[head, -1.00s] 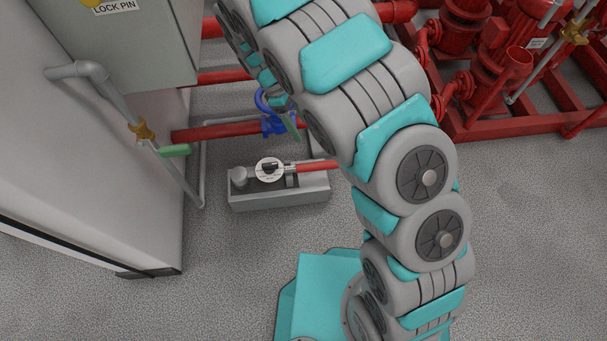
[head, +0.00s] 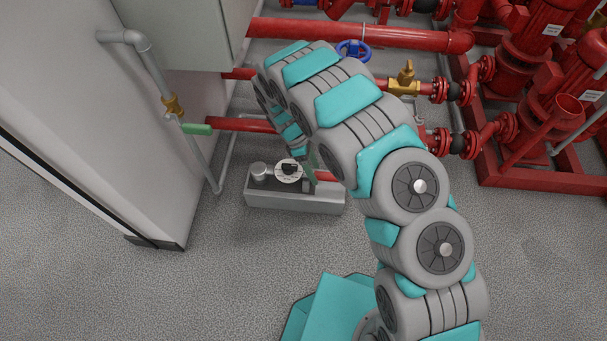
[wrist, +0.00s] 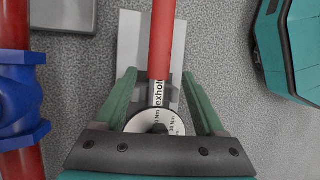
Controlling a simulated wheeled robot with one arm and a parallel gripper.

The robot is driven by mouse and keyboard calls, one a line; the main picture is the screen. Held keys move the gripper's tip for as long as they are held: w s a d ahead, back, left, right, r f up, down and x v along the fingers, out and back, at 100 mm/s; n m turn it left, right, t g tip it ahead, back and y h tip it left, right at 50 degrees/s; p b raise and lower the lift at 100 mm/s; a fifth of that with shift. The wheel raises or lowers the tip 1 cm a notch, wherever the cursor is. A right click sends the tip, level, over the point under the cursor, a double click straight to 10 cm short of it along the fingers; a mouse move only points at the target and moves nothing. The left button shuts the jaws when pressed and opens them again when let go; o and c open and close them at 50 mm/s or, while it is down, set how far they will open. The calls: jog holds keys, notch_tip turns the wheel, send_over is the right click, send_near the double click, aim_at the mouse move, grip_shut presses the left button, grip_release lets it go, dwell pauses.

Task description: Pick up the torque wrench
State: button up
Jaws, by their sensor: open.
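The torque wrench has a red handle (head: 324,176) and a round white dial (head: 288,171). It lies on a low grey stand (head: 290,201) on the floor. In the wrist view its red handle (wrist: 162,40) runs up from the white dial, which is partly hidden behind my gripper's body. My gripper (wrist: 159,75) is open, with one green finger on each side of the wrench near the dial. No contact shows, and I cannot tell how deep the fingers reach. In the head view my arm hides part of the handle and most of the gripper.
A grey cabinet (head: 85,150) with a pipe and green-handled valve (head: 196,129) stands at left. Red pipes (head: 350,33) and red pumps (head: 535,40) are behind. In the wrist view a blue fitting (wrist: 20,100) on a red pipe is left of my gripper. Floor in front is clear.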

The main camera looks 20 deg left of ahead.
aim_at(316, 172)
jog(key=x, duration=0.3)
jog(key=shift+w+d+f, duration=0.1)
jog(key=shift+d+f, duration=0.1)
jog(key=shift+f, duration=0.15)
jog(key=shift+c, duration=0.4)
grip_shut()
jog(key=shift+r, duration=0.1)
dwell(0.5)
